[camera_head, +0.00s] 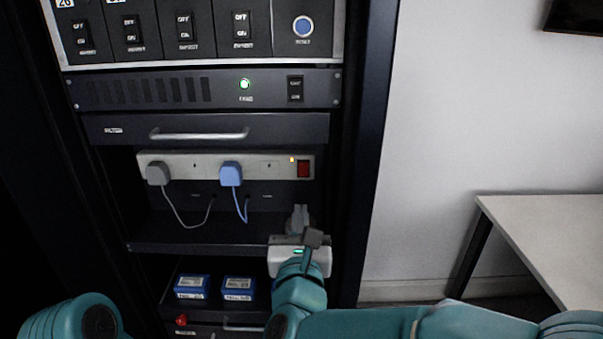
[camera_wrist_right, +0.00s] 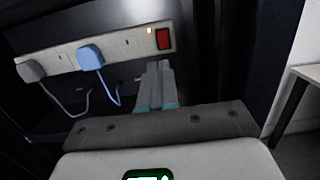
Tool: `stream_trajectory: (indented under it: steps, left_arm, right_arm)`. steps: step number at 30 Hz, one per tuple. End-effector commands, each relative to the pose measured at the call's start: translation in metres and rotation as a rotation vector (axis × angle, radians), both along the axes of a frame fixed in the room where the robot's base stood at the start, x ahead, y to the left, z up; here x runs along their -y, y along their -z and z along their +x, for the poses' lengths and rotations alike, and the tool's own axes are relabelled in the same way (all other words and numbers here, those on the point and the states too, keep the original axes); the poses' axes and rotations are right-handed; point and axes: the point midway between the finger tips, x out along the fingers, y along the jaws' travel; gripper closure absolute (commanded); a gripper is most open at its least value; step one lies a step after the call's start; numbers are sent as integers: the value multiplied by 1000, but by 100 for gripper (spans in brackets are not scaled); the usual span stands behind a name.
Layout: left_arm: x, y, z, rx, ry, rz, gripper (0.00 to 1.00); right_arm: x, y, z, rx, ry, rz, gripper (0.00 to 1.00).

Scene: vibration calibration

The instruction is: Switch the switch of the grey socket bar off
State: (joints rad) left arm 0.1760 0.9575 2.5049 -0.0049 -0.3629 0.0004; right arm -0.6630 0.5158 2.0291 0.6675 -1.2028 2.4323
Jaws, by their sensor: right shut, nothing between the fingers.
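The grey socket bar (camera_head: 225,165) runs across the rack below a drawer handle. Its red rocker switch (camera_head: 303,169) is at the right end, with a small orange light (camera_head: 292,160) lit beside it. A grey plug (camera_head: 158,173) and a blue plug (camera_head: 231,174) sit in the bar. In the right wrist view, the switch (camera_wrist_right: 163,39) is above my right gripper's fingertips. My right gripper (camera_head: 299,213) is shut and empty, below the switch and apart from it. My left gripper is not in view; only part of my left arm shows at the lower left.
Above are a panel with a green light (camera_head: 244,84) and a row of black switches (camera_head: 185,30) with a blue reset button (camera_head: 303,27). Two blue boxes (camera_head: 238,288) stand on the lower shelf. A table (camera_head: 550,225) stands at the right.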

Motion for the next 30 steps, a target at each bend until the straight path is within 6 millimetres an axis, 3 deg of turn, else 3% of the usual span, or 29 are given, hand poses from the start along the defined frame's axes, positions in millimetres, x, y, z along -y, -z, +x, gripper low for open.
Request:
stream_trajectory:
  steps: [9, 15, 21, 30]
  left_arm:
    - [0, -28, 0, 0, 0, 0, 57]
    - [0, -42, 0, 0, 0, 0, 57]
    - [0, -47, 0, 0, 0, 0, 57]
    - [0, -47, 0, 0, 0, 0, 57]
  right_arm:
    - [1, -12, 71, -1, 4, -1, 100]
    - [1, -16, 106, 0, 3, -1, 100]
    - [1, -16, 123, 0, 1, -1, 100]
    - [1, -15, 125, 0, 0, -1, 100]
